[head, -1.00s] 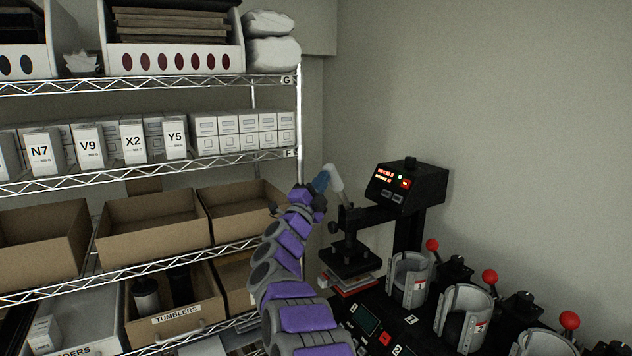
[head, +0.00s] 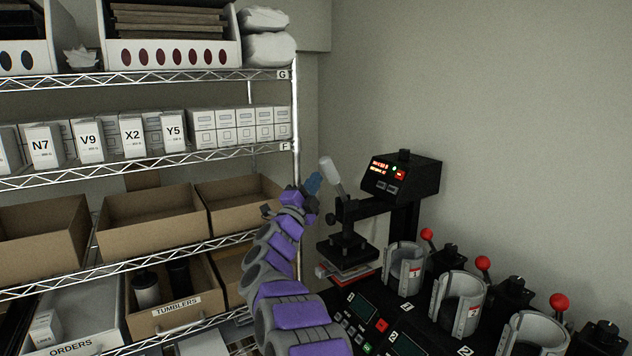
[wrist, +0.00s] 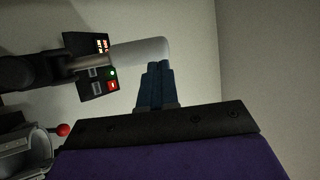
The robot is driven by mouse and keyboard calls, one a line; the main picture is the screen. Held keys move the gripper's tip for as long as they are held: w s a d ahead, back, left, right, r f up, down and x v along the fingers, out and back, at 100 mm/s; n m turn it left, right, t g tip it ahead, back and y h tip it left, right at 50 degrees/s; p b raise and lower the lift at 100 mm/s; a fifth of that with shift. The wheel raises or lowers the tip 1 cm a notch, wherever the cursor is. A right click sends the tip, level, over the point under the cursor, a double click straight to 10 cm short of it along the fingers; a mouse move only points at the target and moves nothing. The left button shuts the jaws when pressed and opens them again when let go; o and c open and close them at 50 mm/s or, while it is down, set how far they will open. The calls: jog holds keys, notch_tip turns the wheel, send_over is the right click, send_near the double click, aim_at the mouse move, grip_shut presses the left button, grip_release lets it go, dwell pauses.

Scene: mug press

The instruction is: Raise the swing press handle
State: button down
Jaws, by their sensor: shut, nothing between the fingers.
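The swing press (head: 402,177) is black, with a lit control box, at the right of the head view. Its handle (head: 331,173) has a pale grey-white grip on a thin rod. The handle points up and leans left. My gripper (head: 313,183) has blue fingers, shut and empty, just left of and below the grip. In the wrist view, the grip (wrist: 142,52) lies across the view just beyond my fingertips (wrist: 158,68). I cannot tell if they touch. The press's upper plate (head: 342,247) hangs below its arm; whether it presses on anything is unclear.
Mug presses (head: 405,265) with red-knobbed levers stand in a row at the lower right. A wire shelf (head: 150,160) with boxes and bins fills the left, close to my arm. The wall behind the press is bare, with free space above the handle.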

jog(key=s+a+f+n+g+y+b, duration=0.1)
jog(key=s+a+f+n+g+y, duration=0.2)
jog(key=s+f+n+y, duration=0.35)
jog(key=s+a+f+n+g+y+b, duration=0.1)
jog(key=s+a+f+n+g+y, duration=0.25)
jog(key=s+n+y, duration=0.45)
jog(key=s+d+f+n+g+h, duration=0.1)
jog(key=s+d+f+g, duration=0.4)
jog(key=s, duration=1.1)
jog(key=s+d+f+n+g+h+b, duration=0.1)
jog(key=s+d+f+g, duration=0.5)
jog(key=s, duration=1)
jog(key=s+d+f+n+g+h, duration=0.2)
jog(key=s+d+f+g, duration=0.3)
jog(key=s+d+f, duration=0.5)
jog(key=s+d+n, duration=0.1)
jog(key=s+d, duration=0.2)
jog(key=s, duration=0.4)
jog(key=shift+d+f+b, duration=0.2)
jog(key=shift+f+b, duration=0.05)
jog(key=shift+b, duration=0.15)
